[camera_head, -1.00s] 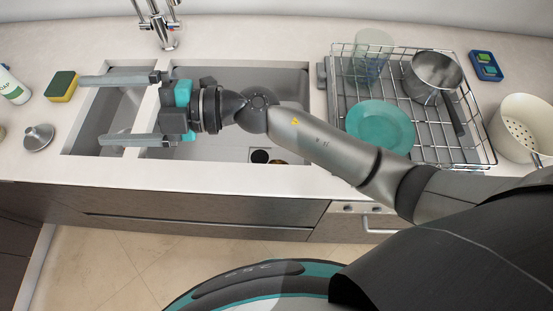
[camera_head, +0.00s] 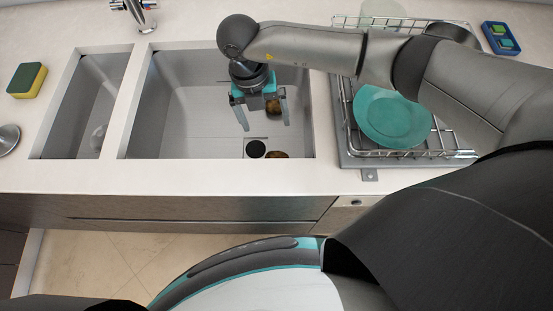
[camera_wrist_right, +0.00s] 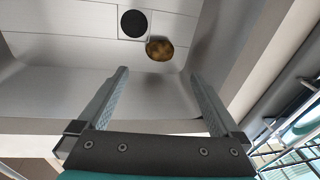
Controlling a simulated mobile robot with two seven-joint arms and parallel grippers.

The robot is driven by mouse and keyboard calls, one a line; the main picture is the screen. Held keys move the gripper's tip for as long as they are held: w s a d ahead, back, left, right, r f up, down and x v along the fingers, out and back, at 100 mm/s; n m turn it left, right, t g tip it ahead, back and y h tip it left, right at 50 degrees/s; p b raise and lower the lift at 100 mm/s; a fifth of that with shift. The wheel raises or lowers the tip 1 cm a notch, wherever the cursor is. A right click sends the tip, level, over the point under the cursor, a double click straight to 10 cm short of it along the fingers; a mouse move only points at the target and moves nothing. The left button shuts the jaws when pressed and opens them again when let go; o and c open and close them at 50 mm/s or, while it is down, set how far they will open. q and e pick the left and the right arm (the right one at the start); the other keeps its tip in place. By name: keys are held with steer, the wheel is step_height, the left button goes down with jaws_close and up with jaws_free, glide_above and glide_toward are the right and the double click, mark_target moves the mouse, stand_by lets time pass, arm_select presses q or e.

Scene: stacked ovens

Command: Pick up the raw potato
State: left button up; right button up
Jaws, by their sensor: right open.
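A brown, rounded potato (camera_head: 277,154) lies on the floor of the large sink basin, next to the dark round drain (camera_head: 255,148). In the right wrist view the potato (camera_wrist_right: 159,48) shows whole, beyond the fingertips and apart from them. My right gripper (camera_head: 266,127) points down into the basin, open and empty. A second brownish thing (camera_head: 274,107) shows by its right finger in the head view, partly hidden; I cannot tell what it is. My left gripper is not in view.
The basin's walls and front rim (camera_head: 220,174) surround the gripper. A dish rack (camera_head: 345,140) with a teal plate (camera_head: 392,117) stands at right, under my right arm. A smaller basin (camera_head: 82,110) and a sponge (camera_head: 27,80) are at left.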

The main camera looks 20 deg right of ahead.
steer(key=b, duration=0.1)
glide_above(276, 156)
steer(key=w, duration=0.2)
steer(key=f, duration=0.9)
steer(key=shift+s+a+f, duration=0.2)
steer(key=shift+a+f, duration=0.05)
steer(key=shift+a, duration=0.1)
steer(key=shift+s+d+f+b, duration=0.1)
steer(key=shift+s+f+b, duration=0.15)
steer(key=shift+f, duration=0.6)
steer(key=shift+s+d+f+b, duration=0.1)
steer(key=shift+s+f+b, duration=0.15)
steer(key=shift+f, duration=0.65)
steer(key=shift+s+d+f+b, duration=0.15)
steer(key=shift+s+f, duration=0.15)
steer(key=shift+f, duration=0.55)
steer(key=c, duration=1.2)
